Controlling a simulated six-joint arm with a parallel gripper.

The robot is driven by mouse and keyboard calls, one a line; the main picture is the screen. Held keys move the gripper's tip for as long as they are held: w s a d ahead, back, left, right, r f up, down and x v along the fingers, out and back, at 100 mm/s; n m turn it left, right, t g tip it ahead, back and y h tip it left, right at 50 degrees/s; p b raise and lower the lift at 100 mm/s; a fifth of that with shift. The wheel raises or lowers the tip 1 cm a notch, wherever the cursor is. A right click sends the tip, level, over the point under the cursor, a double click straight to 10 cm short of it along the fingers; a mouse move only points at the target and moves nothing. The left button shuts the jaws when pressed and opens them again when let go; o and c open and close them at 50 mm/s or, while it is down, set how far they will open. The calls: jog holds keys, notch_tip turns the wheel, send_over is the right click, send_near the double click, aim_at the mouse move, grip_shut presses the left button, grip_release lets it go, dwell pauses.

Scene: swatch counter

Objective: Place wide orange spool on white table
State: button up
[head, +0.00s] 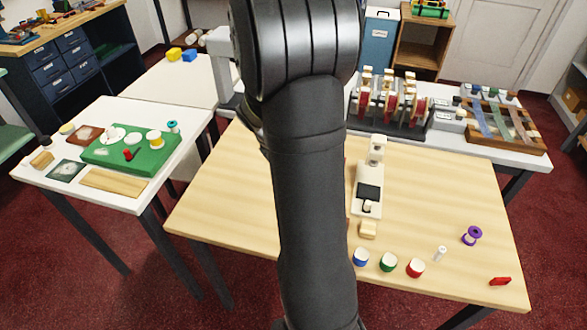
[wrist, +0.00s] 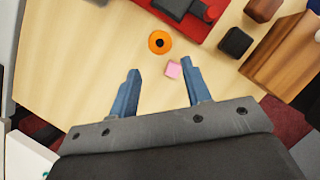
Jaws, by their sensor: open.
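An orange spool (wrist: 160,42), seen from above as a ring with a dark centre, stands on the light wood table (wrist: 85,60) in the wrist view. My gripper (wrist: 159,66) is open and empty, and the spool lies beyond its fingertips, apart from them. In the head view my arm covers the middle, and neither the orange spool nor my gripper shows. A white table (head: 115,205) with a green mat (head: 130,150) stands at the left. Another white table (head: 190,85) stands behind it; I cannot tell which one the task names.
A pink block (wrist: 173,69) lies near the right fingertip. A red thing (wrist: 206,28) and a dark block (wrist: 235,42) lie beyond. In the head view, a purple spool (head: 471,236) and several coloured pots stand on the wood table.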

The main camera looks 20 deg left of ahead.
jog(key=o, duration=0.4)
jog(key=shift+s+a+r, duration=0.15)
jog(key=shift+r, duration=0.4)
jog(key=w+d+r+m+g+y, duration=0.3)
jog(key=r+m, duration=0.2)
jog(key=m, duration=0.6)
notch_tip(320, 180, down, 17)
jog(key=shift+w+d+r, duration=0.1)
jog(key=shift+w+d, duration=0.05)
